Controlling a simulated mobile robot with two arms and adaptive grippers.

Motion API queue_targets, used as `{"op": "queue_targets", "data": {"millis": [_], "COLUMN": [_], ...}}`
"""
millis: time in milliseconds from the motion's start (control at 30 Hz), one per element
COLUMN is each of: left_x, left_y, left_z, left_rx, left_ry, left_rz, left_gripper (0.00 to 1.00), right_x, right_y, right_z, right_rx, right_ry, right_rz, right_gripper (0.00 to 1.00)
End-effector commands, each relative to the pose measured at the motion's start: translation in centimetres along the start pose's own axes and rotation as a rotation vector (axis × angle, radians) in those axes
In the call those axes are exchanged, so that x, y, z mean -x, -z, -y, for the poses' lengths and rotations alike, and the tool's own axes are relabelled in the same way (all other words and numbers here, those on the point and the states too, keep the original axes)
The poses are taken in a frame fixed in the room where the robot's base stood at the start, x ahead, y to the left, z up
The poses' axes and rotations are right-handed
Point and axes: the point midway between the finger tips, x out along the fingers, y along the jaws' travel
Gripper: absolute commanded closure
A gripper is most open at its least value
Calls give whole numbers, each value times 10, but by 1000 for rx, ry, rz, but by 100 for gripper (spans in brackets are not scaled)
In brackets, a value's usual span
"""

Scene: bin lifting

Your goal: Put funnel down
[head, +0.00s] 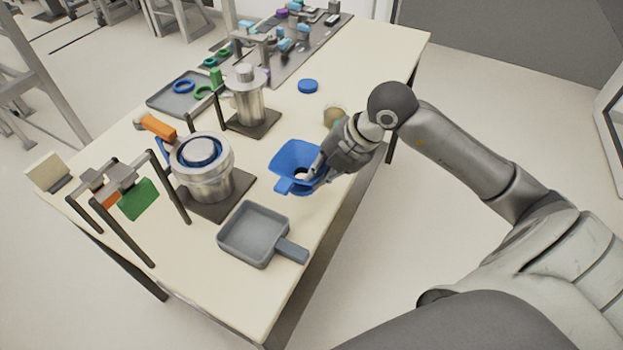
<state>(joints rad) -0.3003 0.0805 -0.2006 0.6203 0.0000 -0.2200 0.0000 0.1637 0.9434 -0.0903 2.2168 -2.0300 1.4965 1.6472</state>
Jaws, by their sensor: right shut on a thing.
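A blue funnel (293,158) is at the right side of the table, behind the grey square scoop. My right gripper (318,174) is shut on the funnel at its right side; the fingers hide part of it. The funnel's wide mouth is tilted toward the camera. I cannot tell whether its lower end touches the table (345,65). My left gripper is not in view.
A grey scoop (250,228) lies in front of the funnel. A metal pot (203,183) on a dark base stands left of it, and a metal canister (247,92) stands behind. A blue lid (308,86) lies farther back, with bare table around it.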

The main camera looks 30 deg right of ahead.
Motion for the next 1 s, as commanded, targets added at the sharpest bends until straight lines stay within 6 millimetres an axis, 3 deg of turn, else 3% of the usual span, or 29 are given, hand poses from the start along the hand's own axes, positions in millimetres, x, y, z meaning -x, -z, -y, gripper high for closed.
{"op": "queue_targets", "data": {"millis": [333,500,833,867,1000], "left_x": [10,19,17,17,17], "left_y": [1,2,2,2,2], "left_z": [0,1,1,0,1], "left_rx": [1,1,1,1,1], "left_ry": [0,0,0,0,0], "left_rz": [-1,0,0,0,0], "left_gripper": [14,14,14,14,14], "right_x": [-39,-58,-63,-64,-63], "right_y": [-7,-8,-9,-9,-9], "right_z": [-7,6,9,9,9], "right_rx": [-1,-2,1,1,1], "right_ry": [2,2,1,1,1], "right_rz": [-2,-1,1,1,1], "right_gripper": [100,100,100,91,73]}}
